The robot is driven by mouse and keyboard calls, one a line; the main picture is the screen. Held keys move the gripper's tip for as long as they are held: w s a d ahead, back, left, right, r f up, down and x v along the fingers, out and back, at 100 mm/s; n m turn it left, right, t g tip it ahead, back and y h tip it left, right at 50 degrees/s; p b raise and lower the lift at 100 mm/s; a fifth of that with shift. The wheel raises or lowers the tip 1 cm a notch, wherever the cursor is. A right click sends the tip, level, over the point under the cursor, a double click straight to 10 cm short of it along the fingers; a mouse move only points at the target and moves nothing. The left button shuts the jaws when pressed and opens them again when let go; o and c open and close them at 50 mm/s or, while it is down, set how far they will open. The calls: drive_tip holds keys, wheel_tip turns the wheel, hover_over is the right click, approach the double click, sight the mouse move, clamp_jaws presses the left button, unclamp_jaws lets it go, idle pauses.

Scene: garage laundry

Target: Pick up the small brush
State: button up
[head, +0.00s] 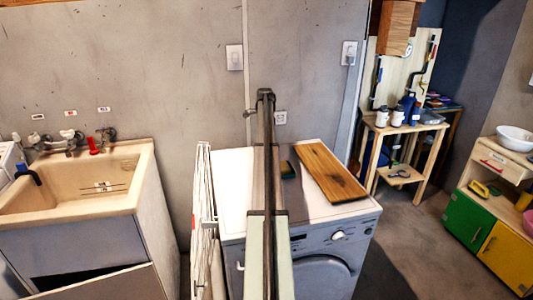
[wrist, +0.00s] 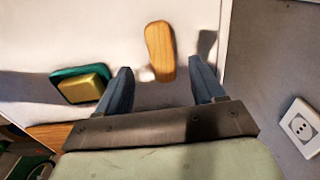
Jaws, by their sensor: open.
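The small brush shows in the wrist view (wrist: 160,48) as a rounded wooden back with a bit of pale bristle at its lower left. It lies on the white top of the washing machine (head: 231,182). My gripper (wrist: 161,68) is open, with one dark finger on each side of the brush's near end in the picture. I cannot tell how far above the brush the fingertips are. In the head view my arm hides the brush, and the fingers cannot be made out.
A green and yellow block, like a sponge on a dish (wrist: 82,85), lies left of the fingers in the wrist view. A wooden board (head: 330,172) lies on the machine's right side. A folded rack (head: 203,220) and a sink (head: 80,185) stand to the left. A wall socket (wrist: 302,126) is near.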

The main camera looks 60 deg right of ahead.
drive_tip(key=shift+s+d+f, duration=0.1)
drive_tip(key=shift+d+f, duration=0.05)
drive_tip(key=shift+f, duration=2.9)
drive_tip(key=shift+c, duration=0.3)
drive_tip(key=c, duration=1.1)
